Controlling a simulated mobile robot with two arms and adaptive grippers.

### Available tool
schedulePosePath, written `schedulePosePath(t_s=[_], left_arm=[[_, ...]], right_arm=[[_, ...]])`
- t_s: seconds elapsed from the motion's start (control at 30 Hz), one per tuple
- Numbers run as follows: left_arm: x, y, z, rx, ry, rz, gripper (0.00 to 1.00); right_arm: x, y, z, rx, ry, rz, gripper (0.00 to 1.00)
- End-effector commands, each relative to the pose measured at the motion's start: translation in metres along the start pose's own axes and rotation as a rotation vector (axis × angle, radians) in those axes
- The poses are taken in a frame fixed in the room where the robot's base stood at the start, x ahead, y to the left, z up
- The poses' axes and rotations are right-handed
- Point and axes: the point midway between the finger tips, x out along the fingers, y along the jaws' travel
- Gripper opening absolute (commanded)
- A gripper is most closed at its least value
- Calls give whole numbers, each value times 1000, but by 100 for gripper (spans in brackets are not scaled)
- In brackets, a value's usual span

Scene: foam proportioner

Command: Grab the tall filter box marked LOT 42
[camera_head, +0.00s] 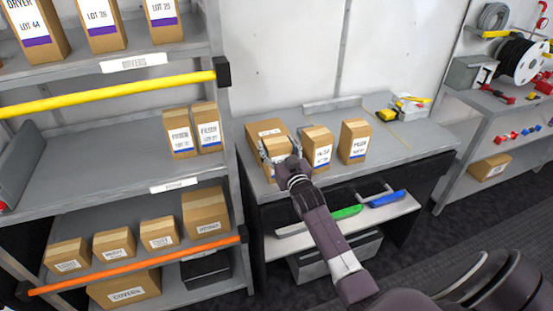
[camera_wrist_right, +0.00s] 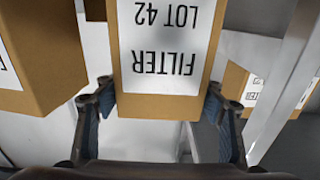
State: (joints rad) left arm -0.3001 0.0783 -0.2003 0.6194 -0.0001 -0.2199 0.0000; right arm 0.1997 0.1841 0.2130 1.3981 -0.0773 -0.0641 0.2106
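The tall brown filter box (camera_wrist_right: 165,104) has a white label reading FILTER LOT 42, upside down in the right wrist view. In the head view this box (camera_head: 277,144) stands at the left of the workbench, partly hidden by my right gripper (camera_head: 279,160). In the wrist view the fingers of my right gripper (camera_wrist_right: 161,96) are spread, one on each side of the box's near end. They are very close to its sides; contact is not clear. My left gripper is not in view.
Two similar boxes stand to the right on the workbench (camera_head: 400,150), a nearer one (camera_head: 317,148) and a farther one (camera_head: 355,142). A wider box (camera_head: 263,128) is right behind the target. Two more filter boxes (camera_head: 194,130) stand on the left shelf.

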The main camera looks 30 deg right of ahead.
Motion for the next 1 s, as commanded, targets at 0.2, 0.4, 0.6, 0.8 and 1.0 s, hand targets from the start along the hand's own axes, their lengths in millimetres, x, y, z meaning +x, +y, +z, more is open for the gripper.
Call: schedulePosePath(t_s=[0.2,0.4,0.6,0.8,1.0], left_arm=[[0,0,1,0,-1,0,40],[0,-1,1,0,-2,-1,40],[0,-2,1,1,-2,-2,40],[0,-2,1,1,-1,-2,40],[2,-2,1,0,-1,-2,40]], right_arm=[[0,0,0,0,0,0,38],[0,0,0,1,-1,0,16],[0,0,-1,1,1,0,15],[0,0,-8,0,4,0,15],[0,0,-33,-1,6,-1,15]])
